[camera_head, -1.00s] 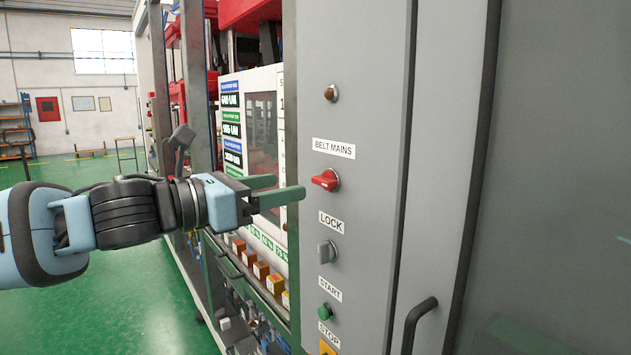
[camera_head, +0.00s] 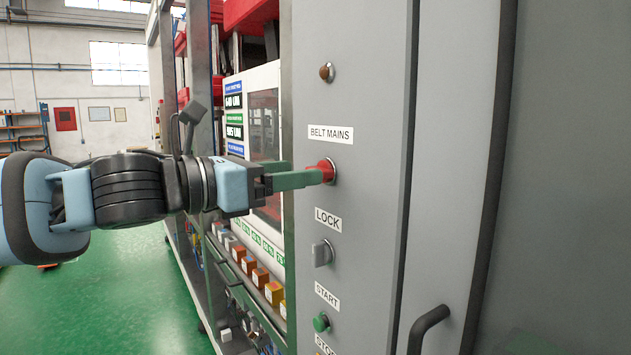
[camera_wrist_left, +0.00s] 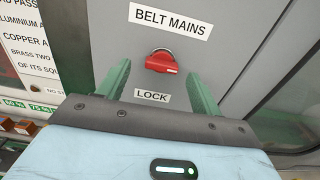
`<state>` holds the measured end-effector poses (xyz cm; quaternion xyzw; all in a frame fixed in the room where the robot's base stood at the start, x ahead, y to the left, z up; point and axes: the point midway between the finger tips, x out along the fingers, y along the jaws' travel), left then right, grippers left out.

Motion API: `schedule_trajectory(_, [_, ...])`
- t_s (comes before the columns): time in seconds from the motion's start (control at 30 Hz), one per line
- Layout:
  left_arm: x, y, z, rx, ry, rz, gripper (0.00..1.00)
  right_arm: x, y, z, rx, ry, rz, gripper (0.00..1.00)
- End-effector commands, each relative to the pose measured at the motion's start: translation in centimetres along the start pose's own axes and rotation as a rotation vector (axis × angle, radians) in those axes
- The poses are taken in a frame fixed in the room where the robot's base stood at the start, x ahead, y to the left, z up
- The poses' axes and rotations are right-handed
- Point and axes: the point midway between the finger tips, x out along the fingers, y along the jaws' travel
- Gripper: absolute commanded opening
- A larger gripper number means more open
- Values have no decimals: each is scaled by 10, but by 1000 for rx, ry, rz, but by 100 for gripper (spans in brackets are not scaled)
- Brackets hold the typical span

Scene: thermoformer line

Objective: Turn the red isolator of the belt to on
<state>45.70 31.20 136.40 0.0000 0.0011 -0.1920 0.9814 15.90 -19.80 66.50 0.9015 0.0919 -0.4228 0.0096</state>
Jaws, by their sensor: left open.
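The red isolator (camera_head: 327,171) is a rotary knob on the grey cabinet front, under the BELT MAINS label (camera_head: 330,134). In the left wrist view the red knob (camera_wrist_left: 161,62) lies nearly crosswise, tilted slightly down to the right. My left gripper (camera_head: 308,179) is open, its green fingers pointing at the knob. In the head view the fingers overlap part of the knob; in the left wrist view the knob lies beyond and between the fingertips (camera_wrist_left: 158,80). I cannot tell whether they touch it. My right gripper is not in view.
Below the isolator are the grey LOCK switch (camera_head: 322,253) and the green START button (camera_head: 321,322). A brown lamp or button (camera_head: 327,72) is above. A black door handle (camera_head: 428,328) sticks out at lower right. The green floor (camera_head: 150,300) at left is clear.

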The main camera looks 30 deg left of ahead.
Motion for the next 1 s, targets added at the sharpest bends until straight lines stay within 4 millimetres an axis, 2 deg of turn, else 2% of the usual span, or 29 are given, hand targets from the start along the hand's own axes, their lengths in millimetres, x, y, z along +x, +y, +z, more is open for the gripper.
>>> schedule_trajectory(0.03, [6,0,-6,-1,9,0,65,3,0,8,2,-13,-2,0])
schedule_trajectory(0.1, [11,-2,-6,0,7,-5,65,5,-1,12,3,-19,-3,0])
schedule_trajectory(0.4, [31,-1,-3,1,4,-4,65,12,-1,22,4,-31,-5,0])
schedule_trajectory(0.83, [35,-3,1,1,-2,-7,65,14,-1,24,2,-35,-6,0])
schedule_trajectory(0.87, [35,-3,1,1,-2,-7,64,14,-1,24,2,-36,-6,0])
schedule_trajectory(1.0, [35,-3,1,1,-2,-7,46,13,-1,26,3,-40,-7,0])
